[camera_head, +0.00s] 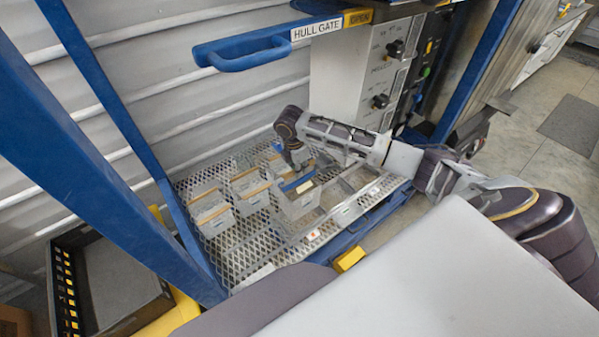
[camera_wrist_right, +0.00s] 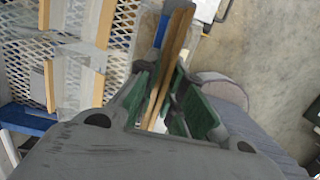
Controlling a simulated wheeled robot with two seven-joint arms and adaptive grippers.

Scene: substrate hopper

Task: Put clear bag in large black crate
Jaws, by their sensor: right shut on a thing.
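My right gripper (camera_head: 297,166) reaches in from the right over the metal mesh shelf. In the right wrist view its green-padded fingers (camera_wrist_right: 172,105) are shut on the tan top strip of a clear bag (camera_wrist_right: 176,40). In the head view this bag (camera_head: 299,205) hangs or stands just below the gripper at the shelf; whether it touches the mesh I cannot tell. Other clear bags with tan strips stand to its left, one at the left (camera_head: 212,216) and one in the middle (camera_head: 250,194). The large black crate (camera_head: 134,318) is at the lower left. My left gripper is out of view.
Blue frame posts (camera_head: 95,170) stand between the mesh shelf (camera_head: 245,255) and the crate. A blue handle (camera_head: 250,57) juts out above the shelf. A control panel (camera_head: 385,75) stands behind my right arm. Yellow blocks (camera_head: 349,259) sit at the shelf's front edge.

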